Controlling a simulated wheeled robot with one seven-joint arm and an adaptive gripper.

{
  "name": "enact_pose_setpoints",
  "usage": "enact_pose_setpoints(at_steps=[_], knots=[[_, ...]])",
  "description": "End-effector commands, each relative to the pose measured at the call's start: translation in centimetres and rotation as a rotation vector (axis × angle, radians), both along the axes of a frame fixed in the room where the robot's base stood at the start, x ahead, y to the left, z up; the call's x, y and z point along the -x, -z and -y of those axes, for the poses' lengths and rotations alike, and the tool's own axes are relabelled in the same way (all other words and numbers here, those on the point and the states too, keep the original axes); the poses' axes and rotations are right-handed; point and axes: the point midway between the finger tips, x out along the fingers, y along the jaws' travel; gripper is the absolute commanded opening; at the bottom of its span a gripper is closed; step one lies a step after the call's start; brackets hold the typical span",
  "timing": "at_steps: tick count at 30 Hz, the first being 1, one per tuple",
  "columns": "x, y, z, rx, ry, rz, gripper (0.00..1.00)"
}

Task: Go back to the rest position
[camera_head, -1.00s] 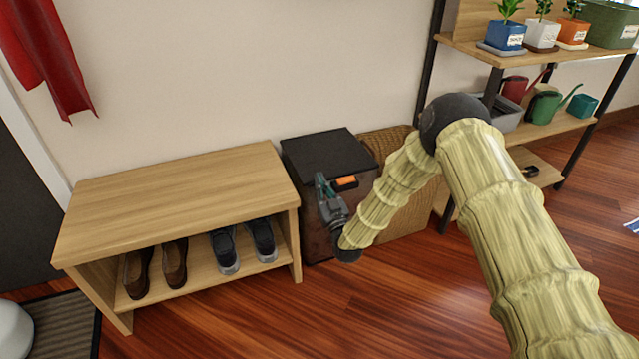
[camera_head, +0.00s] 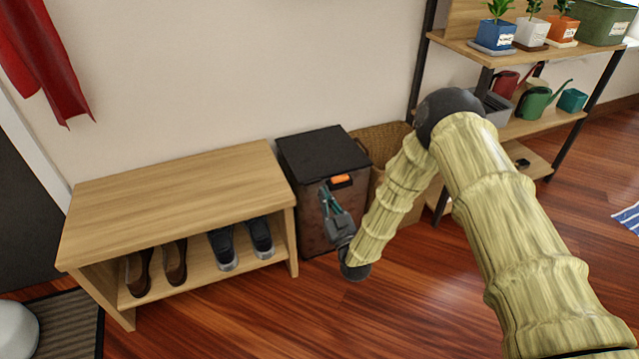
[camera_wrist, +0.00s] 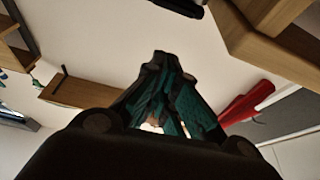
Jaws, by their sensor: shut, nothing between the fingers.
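My gripper (camera_head: 329,195) is in front of the dark lidded box (camera_head: 318,150), between the shoe bench and the wicker basket in the head view. It points up and away from the floor. In the wrist view its teal-padded fingers (camera_wrist: 165,75) come together at the tips, with nothing held between them. My arm, in a pale wood-like sleeve, reaches in from the lower right, bends at a dark elbow and slopes down to the wrist. The gripper overlaps the box's front face, and I cannot tell how wide the gap to it is.
A wooden bench (camera_head: 178,190) with several shoes on its lower shelf stands left. A wicker basket (camera_head: 385,140) sits behind my forearm. A plant shelf (camera_head: 560,60) with pots and watering cans stands right. The wood floor (camera_head: 300,310) in front is clear.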

Motion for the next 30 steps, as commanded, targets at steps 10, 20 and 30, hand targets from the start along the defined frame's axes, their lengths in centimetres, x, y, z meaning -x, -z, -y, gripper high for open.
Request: enact_pose_setpoints(at_steps=[10,20,30], knots=[[1.2,0.5,0.6,0.002,0.0,-0.004,0.0],[7.4,10.0,4.3,0.128,0.015,-0.44,0.0],[22.4,19.9,12.2,0.257,0.096,-1.065,0.0]])
